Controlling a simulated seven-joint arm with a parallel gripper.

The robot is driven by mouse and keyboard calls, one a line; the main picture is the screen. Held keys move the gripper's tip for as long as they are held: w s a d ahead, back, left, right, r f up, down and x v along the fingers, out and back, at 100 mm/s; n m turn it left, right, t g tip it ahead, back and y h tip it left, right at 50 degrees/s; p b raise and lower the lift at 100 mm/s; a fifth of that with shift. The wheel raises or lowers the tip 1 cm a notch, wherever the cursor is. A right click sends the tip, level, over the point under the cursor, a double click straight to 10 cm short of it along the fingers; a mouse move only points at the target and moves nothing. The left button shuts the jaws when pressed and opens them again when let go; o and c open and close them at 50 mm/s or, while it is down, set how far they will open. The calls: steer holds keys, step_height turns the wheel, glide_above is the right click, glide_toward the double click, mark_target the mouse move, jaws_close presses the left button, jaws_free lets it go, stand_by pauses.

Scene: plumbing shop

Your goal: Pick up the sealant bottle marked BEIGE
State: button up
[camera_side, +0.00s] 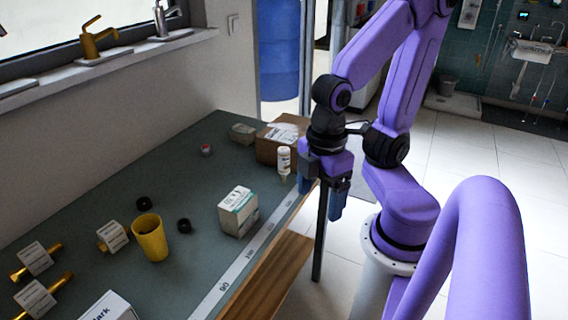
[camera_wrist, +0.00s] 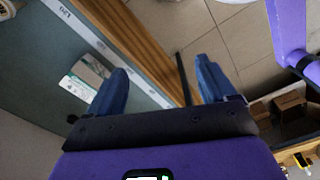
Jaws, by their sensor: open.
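A small white bottle (camera_side: 284,161) stands upright on the green table near its right edge, by a cardboard box. Its label is too small to read, so I cannot tell whether it says BEIGE. My gripper (camera_side: 321,195) has two blue fingers pointing down, spread apart and empty. In the side view it appears just right of the bottle, at the table's edge. In the wrist view, the open fingers (camera_wrist: 160,68) have the wooden table edge and floor between them.
A white-and-green box (camera_side: 238,212) stands near the front edge. A cardboard box (camera_side: 267,150) is behind the bottle. A yellow cup (camera_side: 150,238), black rings, tagged brass fittings and a red-and-white item (camera_side: 206,150) are on the table (camera_side: 120,180). The middle back is clear.

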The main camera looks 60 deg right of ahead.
steer(key=shift+c, duration=0.7)
steer(key=n+t+h, duration=1.2)
steer(key=n+h, duration=0.2)
glide_toward(285, 167)
steer(key=x, duration=0.5)
steer(key=shift+d, duration=0.25)
steer(key=shift+x, duration=3.25)
steer(key=shift+w+a, duration=0.1)
steer(key=c, duration=1.1)
